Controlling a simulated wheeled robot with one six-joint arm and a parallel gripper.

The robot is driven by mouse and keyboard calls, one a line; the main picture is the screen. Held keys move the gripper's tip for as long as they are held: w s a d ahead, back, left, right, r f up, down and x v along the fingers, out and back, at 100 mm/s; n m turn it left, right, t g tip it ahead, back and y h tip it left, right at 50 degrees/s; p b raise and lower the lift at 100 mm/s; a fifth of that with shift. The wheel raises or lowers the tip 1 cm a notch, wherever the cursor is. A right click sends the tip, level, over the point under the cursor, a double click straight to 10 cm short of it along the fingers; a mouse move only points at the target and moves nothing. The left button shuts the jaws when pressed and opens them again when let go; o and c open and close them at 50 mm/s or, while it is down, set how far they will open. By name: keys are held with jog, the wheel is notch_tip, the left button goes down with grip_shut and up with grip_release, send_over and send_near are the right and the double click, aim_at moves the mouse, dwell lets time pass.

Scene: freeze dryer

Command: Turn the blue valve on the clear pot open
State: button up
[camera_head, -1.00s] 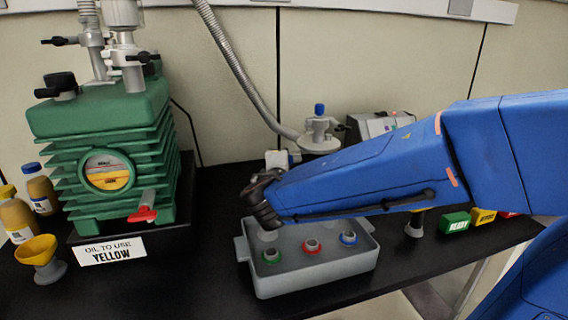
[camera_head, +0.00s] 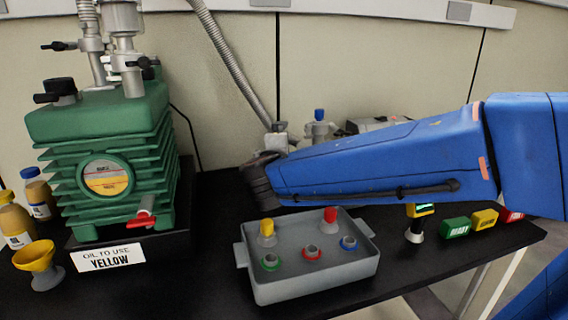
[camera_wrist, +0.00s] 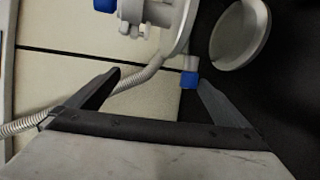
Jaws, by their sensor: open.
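In the wrist view, my gripper (camera_wrist: 157,74) is open, with its two dark fingers apart and nothing between the tips. A small blue knob (camera_wrist: 190,80) on a pale stem shows close beside the right fingertip; I cannot tell if they touch. Another blue part (camera_wrist: 104,5) sits at the top edge on a grey fitting (camera_wrist: 135,12). In the head view, a blue knob (camera_head: 319,115) stands upright on a grey fitting behind my arm. The arm hides most of what is below it, and the clear pot's body cannot be made out. The finger tips are hidden there.
A grey ribbed hose (camera_head: 235,75) runs down to the fittings. A green pump (camera_head: 100,150) stands at left. A grey tray (camera_head: 315,290) with coloured rings and caps lies in front. Several small coloured blocks (camera_head: 455,228) are at right. A round grey dish (camera_wrist: 240,35) shows in the wrist view.

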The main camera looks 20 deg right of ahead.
notch_tip(320, 180, up, 5)
jog(key=shift+r, duration=0.15)
jog(key=shift+d, duration=0.1)
jog(key=f, duration=0.2)
jog(key=s+f, duration=0.1)
jog(key=shift+f, duration=0.35)
jog(key=shift+r, duration=0.25)
jog(key=shift+a+r, duration=0.2)
jog(key=shift+c, duration=1.3)
jog(key=shift+a+r, duration=0.1)
jog(key=shift+r, duration=0.05)
jog(key=c, duration=0.8)
jog(key=shift+o, duration=0.2)
jog(key=s+a+r, duration=0.1)
jog(key=a+r, duration=0.2)
jog(key=r, duration=0.5)
jog(key=s+a+r, duration=0.2)
jog(key=a+r, duration=0.2)
jog(key=r, duration=0.4)
jog(key=shift+r, duration=0.15)
jog(key=shift+a, duration=0.1)
